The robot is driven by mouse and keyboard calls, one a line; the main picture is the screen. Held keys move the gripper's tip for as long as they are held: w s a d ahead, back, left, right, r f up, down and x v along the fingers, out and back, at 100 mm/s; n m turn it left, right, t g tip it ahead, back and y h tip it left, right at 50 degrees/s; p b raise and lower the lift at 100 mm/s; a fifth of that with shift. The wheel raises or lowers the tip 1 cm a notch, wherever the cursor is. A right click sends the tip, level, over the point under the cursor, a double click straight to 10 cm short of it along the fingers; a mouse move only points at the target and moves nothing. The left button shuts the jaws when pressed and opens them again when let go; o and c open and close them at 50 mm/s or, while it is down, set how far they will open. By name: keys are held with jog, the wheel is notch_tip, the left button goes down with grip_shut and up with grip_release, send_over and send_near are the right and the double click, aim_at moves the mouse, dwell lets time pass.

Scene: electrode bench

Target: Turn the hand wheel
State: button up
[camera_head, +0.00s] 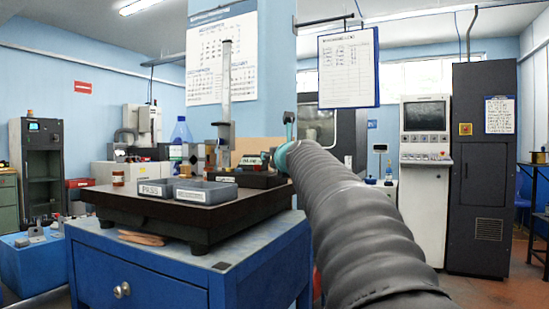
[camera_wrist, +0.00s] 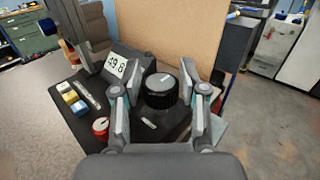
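In the wrist view, a round black hand wheel (camera_wrist: 161,92) with a pale line on its flat top stands on a dark base. My gripper (camera_wrist: 160,72) is open, with one finger on each side of the wheel. A narrow gap shows between each finger and the wheel, so neither looks to be touching it. In the head view, my grey-sleeved arm reaches to the bench, and only a small part of my gripper (camera_head: 289,127) shows at its end. The wheel cannot be made out there.
In the wrist view, a numbered display (camera_wrist: 117,66), small coloured blocks (camera_wrist: 72,98) and a red round item (camera_wrist: 101,127) lie left of the wheel. A brown board (camera_wrist: 180,35) stands behind. In the head view, grey trays (camera_head: 205,192) and a tall column (camera_head: 226,90) stand on the bench.

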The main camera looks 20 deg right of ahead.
jog(key=shift+o, duration=0.7)
jog(key=s+a, duration=0.2)
jog(key=s, duration=1)
jog(key=shift+a+f, duration=0.1)
jog(key=shift+f, duration=0.05)
